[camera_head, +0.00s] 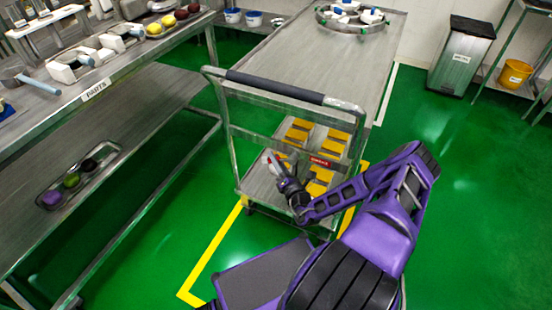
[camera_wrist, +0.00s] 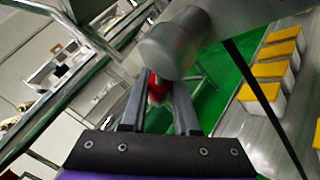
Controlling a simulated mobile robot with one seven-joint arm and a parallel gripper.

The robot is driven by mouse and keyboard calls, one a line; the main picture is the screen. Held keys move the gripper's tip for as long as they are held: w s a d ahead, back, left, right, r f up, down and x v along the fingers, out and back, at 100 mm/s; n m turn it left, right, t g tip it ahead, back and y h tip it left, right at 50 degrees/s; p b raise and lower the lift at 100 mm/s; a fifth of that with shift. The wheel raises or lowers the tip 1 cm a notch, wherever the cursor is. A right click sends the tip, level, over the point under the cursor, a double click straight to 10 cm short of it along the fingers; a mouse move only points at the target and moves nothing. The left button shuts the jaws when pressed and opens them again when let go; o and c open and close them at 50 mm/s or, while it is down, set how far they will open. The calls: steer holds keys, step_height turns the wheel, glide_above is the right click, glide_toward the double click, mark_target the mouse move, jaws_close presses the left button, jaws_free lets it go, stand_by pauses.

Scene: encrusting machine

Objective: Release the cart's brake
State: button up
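The metal cart (camera_head: 245,120) stands ahead of me, with its black-gripped push handle (camera_head: 275,87) on the near side. My gripper (camera_head: 271,164) is low at the cart's handle end, in front of the lower shelf. In the wrist view the two fingers of my gripper (camera_wrist: 159,92) are apart. A small red-and-pale part (camera_wrist: 155,88), perhaps the brake lever, shows between the fingertips. I cannot tell whether they touch it.
Yellow-topped containers (camera_head: 318,180) sit on the cart's lower shelf. A parts table (camera_head: 110,85) stands to the left, with green floor (camera_head: 185,150) between. Yellow floor tape (camera_head: 215,250) borders the cart. A grey bin (camera_head: 460,55) is at the back right.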

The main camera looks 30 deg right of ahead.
steer(key=o, duration=0.4)
steer(key=s, duration=0.5)
steer(key=s+f+p, duration=0.1)
steer(key=s, duration=1.1)
steer(key=shift+s+a+f, duration=0.2)
steer(key=shift+a+f, duration=0.1)
